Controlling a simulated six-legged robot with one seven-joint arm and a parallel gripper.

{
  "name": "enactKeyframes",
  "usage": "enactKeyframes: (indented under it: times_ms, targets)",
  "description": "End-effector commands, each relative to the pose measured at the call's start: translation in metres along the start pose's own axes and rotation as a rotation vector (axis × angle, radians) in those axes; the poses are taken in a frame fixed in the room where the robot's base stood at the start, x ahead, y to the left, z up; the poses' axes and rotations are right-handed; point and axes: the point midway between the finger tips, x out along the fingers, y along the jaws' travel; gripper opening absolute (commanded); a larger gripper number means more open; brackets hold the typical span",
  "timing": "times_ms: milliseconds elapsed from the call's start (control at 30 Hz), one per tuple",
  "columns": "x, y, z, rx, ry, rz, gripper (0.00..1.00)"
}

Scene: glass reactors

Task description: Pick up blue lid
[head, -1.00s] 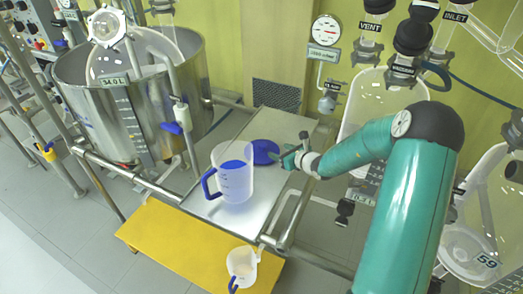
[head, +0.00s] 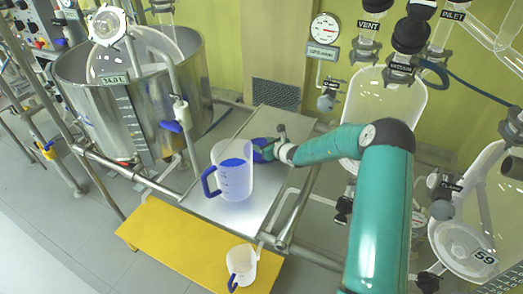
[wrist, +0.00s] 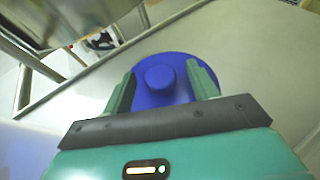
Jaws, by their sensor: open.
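The blue lid (wrist: 175,67) is a round disc with a raised round knob, lying on the metal table. In the wrist view my gripper (wrist: 160,85) is open, with one finger on each side of the knob and the lid's disc between and beyond them. In the head view my gripper (head: 274,148) is over the lid (head: 261,150) and hides part of it. I cannot tell whether the fingers touch the lid.
A clear pitcher with a blue handle (head: 235,180) stands just left of the lid on the metal table (head: 275,200). A smaller jug (head: 242,263) stands on the yellow step (head: 185,245). A steel vessel (head: 140,100) is at the left, and glass reactors (head: 383,110) are at the right.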

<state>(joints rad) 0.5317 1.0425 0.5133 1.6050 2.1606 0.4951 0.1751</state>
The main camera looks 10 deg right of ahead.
Motion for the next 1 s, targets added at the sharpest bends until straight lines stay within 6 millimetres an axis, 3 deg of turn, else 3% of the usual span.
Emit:
enactKeyframes:
  times_ms: [67,300,667,1000]
  targets:
    - [0.000,0.000,0.000,0.000,0.000,0.000,0.59]
    - [-0.001,0.000,0.000,0.000,0.000,0.000,0.12]
    - [-0.003,0.000,0.007,-0.001,-0.002,0.000,0.10]
    - [-0.028,0.000,0.067,-0.003,-0.004,0.000,0.10]
